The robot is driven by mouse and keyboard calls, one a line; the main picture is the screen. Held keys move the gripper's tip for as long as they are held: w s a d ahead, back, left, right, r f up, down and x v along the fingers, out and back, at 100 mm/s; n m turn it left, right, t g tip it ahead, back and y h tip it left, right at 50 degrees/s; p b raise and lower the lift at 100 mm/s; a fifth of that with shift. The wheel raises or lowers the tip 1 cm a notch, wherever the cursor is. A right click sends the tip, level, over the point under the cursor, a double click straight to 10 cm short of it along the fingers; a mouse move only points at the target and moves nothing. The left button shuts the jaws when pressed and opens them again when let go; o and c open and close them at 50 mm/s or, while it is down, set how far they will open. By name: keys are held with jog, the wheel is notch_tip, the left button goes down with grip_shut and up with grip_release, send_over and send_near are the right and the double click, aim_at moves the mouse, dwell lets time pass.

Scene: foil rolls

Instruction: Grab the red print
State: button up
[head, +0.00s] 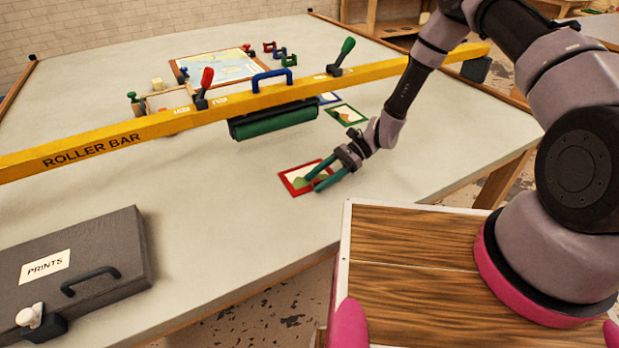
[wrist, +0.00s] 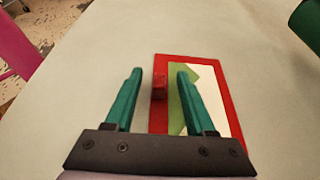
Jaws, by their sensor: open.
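The red print (head: 296,177) is a small red-framed picture with green and white inside, lying flat on the grey table near its front edge. My gripper (head: 318,179) is over its right part, with its two green fingers apart. In the wrist view the red print (wrist: 240,112) has a small red block or tab on its left edge. That tab lies between the fingertips of my gripper (wrist: 158,75) and appears clear of both. The right finger covers part of the picture. I cannot tell how high the fingertips are above the table.
A yellow roller bar (head: 130,135) spans the table, with a green roller (head: 275,122) below it. A green-framed print (head: 347,115) lies behind my gripper. A grey PRINTS case (head: 110,245) sits at the front left. The table (head: 215,215) between case and print is clear.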

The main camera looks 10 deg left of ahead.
jog(key=shift+s+a+f, duration=0.2)
jog(key=shift+s+a, duration=0.05)
jog(key=shift+a, duration=0.05)
grip_shut()
